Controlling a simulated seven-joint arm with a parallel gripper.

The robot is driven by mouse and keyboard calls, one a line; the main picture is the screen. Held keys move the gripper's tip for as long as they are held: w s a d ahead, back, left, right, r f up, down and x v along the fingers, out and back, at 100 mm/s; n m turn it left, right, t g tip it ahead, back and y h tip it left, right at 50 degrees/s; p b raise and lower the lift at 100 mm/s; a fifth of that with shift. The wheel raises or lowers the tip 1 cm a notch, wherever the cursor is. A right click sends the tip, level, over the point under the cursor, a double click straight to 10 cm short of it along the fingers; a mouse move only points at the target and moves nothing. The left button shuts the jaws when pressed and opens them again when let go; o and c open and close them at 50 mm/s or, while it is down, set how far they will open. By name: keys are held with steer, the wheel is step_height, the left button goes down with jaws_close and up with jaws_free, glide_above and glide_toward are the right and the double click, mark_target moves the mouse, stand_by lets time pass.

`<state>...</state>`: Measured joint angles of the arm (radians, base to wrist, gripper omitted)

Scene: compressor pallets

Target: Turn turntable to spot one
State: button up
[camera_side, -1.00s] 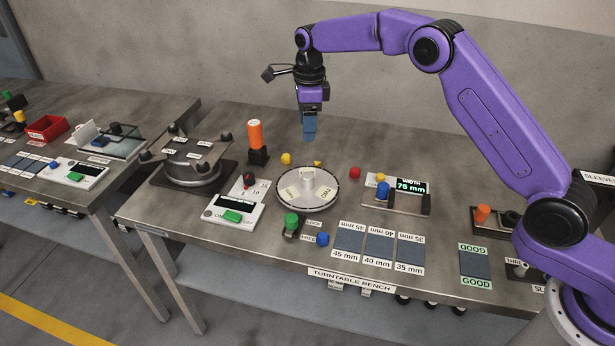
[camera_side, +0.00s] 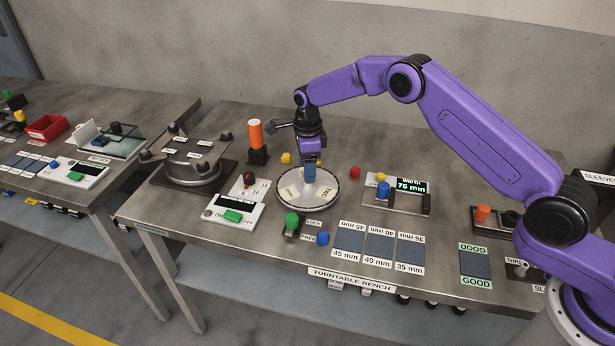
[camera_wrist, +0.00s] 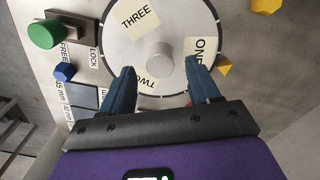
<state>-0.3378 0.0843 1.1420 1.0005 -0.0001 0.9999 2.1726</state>
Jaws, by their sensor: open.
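The turntable (camera_side: 289,203) is a round light disc on the bench, with a pale central knob (camera_wrist: 159,60). In the wrist view its labels read THREE at the top, ONE (camera_wrist: 200,55) at the right and TWO (camera_wrist: 139,82) at the lower left. My gripper (camera_side: 309,178) is low over the disc at the knob, pointing down. In the wrist view its blue fingers (camera_wrist: 158,78) are apart, one to each side of the knob, with nothing held. Whether a finger touches the knob cannot be told. In the side view the gripper hides most of the knob.
Yellow (camera_side: 286,158) and red (camera_side: 355,172) pieces sit behind. An orange cylinder (camera_side: 256,136) stands back left, and a width gauge (camera_side: 411,187) right.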

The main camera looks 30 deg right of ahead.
steer(key=shift+f, duration=2)
jaws_close()
